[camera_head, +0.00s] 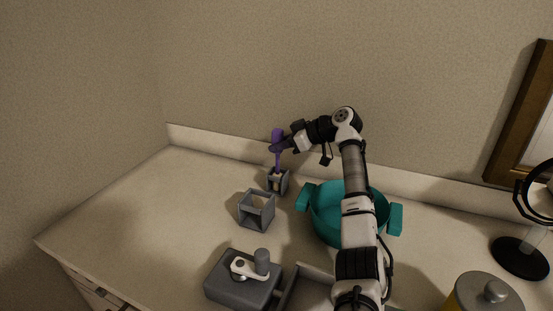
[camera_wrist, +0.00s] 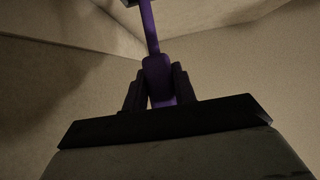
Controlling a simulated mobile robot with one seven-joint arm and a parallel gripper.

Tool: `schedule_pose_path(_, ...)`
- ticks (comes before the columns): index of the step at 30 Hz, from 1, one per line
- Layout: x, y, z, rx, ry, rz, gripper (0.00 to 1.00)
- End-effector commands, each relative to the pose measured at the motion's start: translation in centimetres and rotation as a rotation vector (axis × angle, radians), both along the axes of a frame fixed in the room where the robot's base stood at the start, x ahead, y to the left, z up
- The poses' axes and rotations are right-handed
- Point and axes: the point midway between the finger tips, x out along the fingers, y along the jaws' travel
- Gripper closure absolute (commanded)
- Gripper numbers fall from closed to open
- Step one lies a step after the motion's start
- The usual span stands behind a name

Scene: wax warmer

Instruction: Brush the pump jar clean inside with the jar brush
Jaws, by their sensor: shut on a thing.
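My gripper (camera_head: 284,146) is shut on the purple jar brush (camera_head: 277,136). The brush is held upright, and its thin shaft runs down to a small grey square holder (camera_head: 286,183) near the back wall. A pale yellowish part shows inside the holder at the shaft's lower end; I cannot tell whether it is the bristles or something else. In the wrist view the purple handle (camera_wrist: 158,78) sits between the dark fingers, with the shaft running up to the top edge. I cannot tell for sure which thing is the pump jar.
An empty-looking grey square holder (camera_head: 257,211) stands in front. A teal pot (camera_head: 326,219) is to the right, partly behind my arm. A grey box (camera_head: 240,282) with a white lever is in front. A yellow jar (camera_head: 468,299) and a round mirror stand right. The left counter is clear.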

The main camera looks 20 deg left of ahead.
Motion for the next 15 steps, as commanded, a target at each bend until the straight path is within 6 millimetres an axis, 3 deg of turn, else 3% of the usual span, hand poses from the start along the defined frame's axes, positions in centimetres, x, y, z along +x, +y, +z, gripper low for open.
schedule_pose_path(15,0.0,0.0,1.8,0.001,-0.001,0.0,1.0)
